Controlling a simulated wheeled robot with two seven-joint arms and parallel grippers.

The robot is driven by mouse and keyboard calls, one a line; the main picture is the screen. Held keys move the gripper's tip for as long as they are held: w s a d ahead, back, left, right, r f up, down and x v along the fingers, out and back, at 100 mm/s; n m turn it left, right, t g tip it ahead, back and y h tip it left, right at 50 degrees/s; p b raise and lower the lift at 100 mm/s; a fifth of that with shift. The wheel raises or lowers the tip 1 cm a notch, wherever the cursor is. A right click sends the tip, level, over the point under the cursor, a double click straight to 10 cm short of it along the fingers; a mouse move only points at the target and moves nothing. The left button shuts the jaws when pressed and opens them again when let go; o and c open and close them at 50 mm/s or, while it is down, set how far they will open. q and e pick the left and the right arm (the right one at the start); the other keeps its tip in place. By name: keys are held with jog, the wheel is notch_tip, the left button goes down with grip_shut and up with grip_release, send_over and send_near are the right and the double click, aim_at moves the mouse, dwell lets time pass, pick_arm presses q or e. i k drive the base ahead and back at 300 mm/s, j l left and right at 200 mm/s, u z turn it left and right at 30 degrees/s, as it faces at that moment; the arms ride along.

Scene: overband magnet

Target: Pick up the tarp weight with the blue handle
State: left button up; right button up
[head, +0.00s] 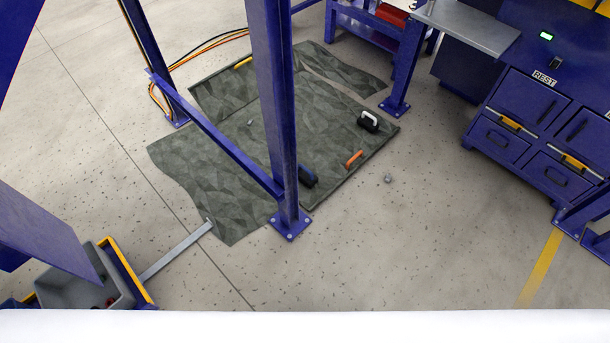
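The tarp weight with the blue handle (308,176) lies on the grey-green tarp (220,130), just right of the blue upright post (275,100). The post seems to hide its left part. A weight with an orange handle (354,158) lies to its right near the tarp's edge. A dark weight with a white handle (369,121) is farther back to the right. A yellow handle (243,62) shows at the tarp's far left. Neither of my grippers is in view.
The post's foot plate (289,224) and a low blue rail (220,140) stand close to the blue handle. A grey bin (85,285) is at lower left. Blue drawer cabinets (540,130) stand at right. A small grey piece (388,179) lies on otherwise open floor.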

aim_at(307, 177)
jog(key=i+l+u, duration=0.85)
jog(key=l, duration=0.35)
